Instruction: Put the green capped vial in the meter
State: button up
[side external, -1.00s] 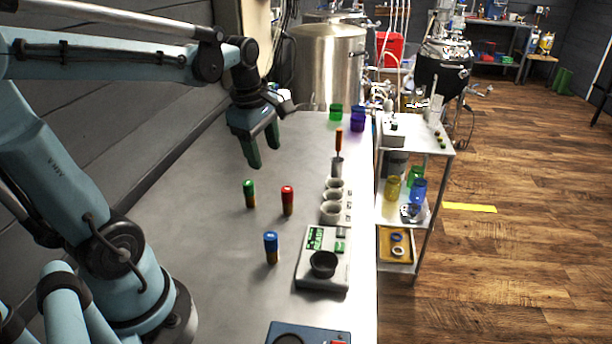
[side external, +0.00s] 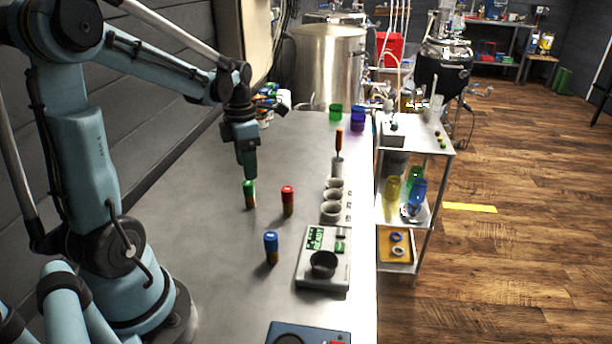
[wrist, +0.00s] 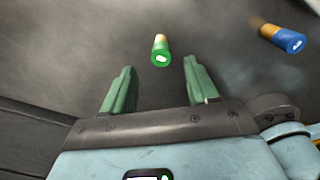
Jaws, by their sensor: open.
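The green capped vial (side external: 249,195) stands upright on the steel bench, left of the red capped vial (side external: 287,200). My gripper (side external: 248,172) points down just above the green cap in the side view. In the wrist view the open fingers of my gripper (wrist: 160,90) have nothing between them, and the green capped vial (wrist: 161,50) is a little beyond their tips, roughly centred between them. The meter (side external: 312,271) is a pale box on the bench with a green display reading READY and a dark round cup (side external: 323,264) on its front part.
A blue capped vial (side external: 271,247) stands nearer, left of the meter; it also shows in the wrist view (wrist: 287,40). White cups (side external: 331,211) stand in a row behind the meter. A blue box (side external: 308,334) is at the front edge.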

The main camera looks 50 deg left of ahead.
aim_at(248, 183)
jog(key=shift+s+f, duration=0.1)
jog(key=shift+f, duration=2.95)
jog(key=shift+d, duration=0.1)
jog(key=shift+c, duration=0.2)
grip_shut()
jog(key=shift+r, duration=0.1)
